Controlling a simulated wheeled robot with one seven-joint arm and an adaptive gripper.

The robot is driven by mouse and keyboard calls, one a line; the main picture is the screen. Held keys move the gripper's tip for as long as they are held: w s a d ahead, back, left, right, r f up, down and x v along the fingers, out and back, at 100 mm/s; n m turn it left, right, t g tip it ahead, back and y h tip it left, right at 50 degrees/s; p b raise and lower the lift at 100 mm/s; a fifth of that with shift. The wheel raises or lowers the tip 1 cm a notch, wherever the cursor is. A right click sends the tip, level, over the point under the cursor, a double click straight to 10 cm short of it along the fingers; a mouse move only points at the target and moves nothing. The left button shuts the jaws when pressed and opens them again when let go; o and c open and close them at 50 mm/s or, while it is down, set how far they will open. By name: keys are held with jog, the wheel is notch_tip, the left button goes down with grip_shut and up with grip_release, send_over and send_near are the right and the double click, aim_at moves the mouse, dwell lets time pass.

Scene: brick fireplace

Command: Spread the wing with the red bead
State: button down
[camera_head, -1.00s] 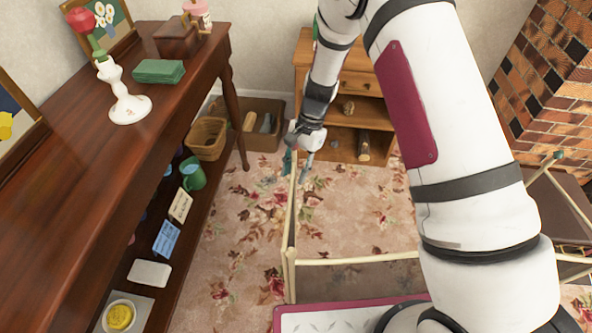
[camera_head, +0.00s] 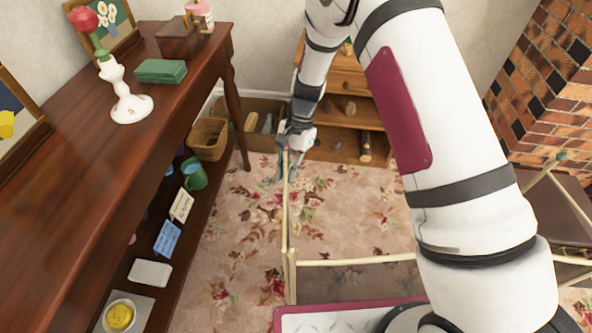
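A pale folding screen stands on the carpet in front of me. Its left wing (camera_head: 286,215) runs away from me as a thin cream rail, and a front rail (camera_head: 355,261) joins it at the near corner. A right wing (camera_head: 545,170) carries a teal bead (camera_head: 561,156).
A long dark wood table (camera_head: 100,170) with a lower shelf stands at the left. A wooden shelf unit (camera_head: 345,110) and a wicker basket (camera_head: 208,138) are at the back, a brick fireplace (camera_head: 550,90) at the right. Flowered carpet (camera_head: 240,215) is open left of the left wing.

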jog(key=s+a+n+h, duration=0.1)
jog(key=a+n, duration=0.3)
jog(key=a, duration=0.4)
jog(key=s+a+n+h+b, duration=0.1)
jog(key=s+a+n+h, duration=0.1)
jog(key=a, duration=0.6)
jog(key=shift+s+a+n+g, duration=0.4)
jog(key=shift+s+n, duration=0.5)
jog(key=shift+s, duration=0.35)
jog(key=c, duration=1.7)
grip_release()
jog(key=shift+o, duration=0.2)
jog(key=v, duration=1.2)
